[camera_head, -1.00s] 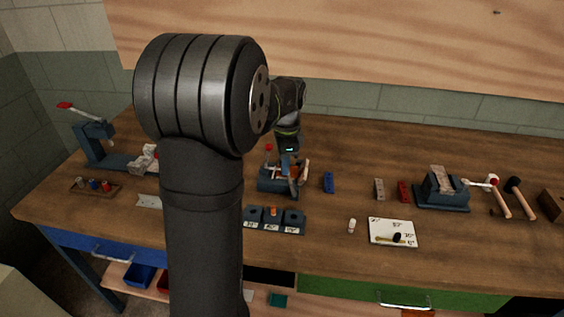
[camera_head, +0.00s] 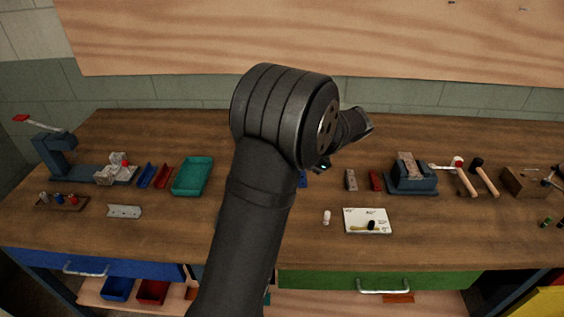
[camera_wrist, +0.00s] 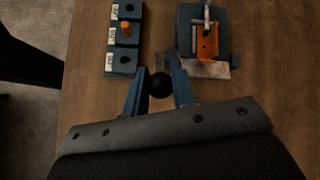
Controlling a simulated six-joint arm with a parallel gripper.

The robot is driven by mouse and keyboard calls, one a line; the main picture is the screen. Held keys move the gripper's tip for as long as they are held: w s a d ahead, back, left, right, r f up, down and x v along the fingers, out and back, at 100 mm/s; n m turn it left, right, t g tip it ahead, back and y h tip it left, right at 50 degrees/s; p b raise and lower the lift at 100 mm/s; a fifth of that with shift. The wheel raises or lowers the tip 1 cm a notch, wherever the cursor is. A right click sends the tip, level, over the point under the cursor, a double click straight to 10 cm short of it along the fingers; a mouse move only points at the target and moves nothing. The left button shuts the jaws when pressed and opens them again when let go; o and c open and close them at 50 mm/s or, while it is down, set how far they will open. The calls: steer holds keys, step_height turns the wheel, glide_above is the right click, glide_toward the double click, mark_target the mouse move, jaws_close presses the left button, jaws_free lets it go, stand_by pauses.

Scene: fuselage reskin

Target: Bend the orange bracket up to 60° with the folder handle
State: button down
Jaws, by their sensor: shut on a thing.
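The blue folder (camera_wrist: 186,22) stands at the top of the wrist view, on the wooden bench. The orange bracket (camera_wrist: 207,42) sits in it, under a metal clamp part; its bend angle is hard to read from above. A grey metal leaf (camera_wrist: 208,70) lies along the folder's near edge. My gripper (camera_wrist: 160,82) is just nearer than the folder, its two blue fingers shut on a black ball knob (camera_wrist: 160,85), which looks like the folder handle's end. The link from knob to folder is mostly dark and unclear. My arm hides the folder in the head view.
A blue block rack (camera_wrist: 124,50) with labelled holes and an orange peg stands left of the folder. A teal tray (camera_head: 192,177), a vise (camera_head: 411,178), hammers (camera_head: 485,178) and a white card (camera_head: 367,221) are on the bench. The bench edge runs left of the rack.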

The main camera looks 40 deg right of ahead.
steer(key=shift+s+d+f, duration=0.8)
steer(key=shift+f, duration=0.1)
steer(key=c, duration=1.2)
jaws_free()
steer(key=shift+c, duration=0.2)
steer(key=v, duration=1.7)
steer(key=shift+r, duration=0.15)
steer(key=x, duration=1.7)
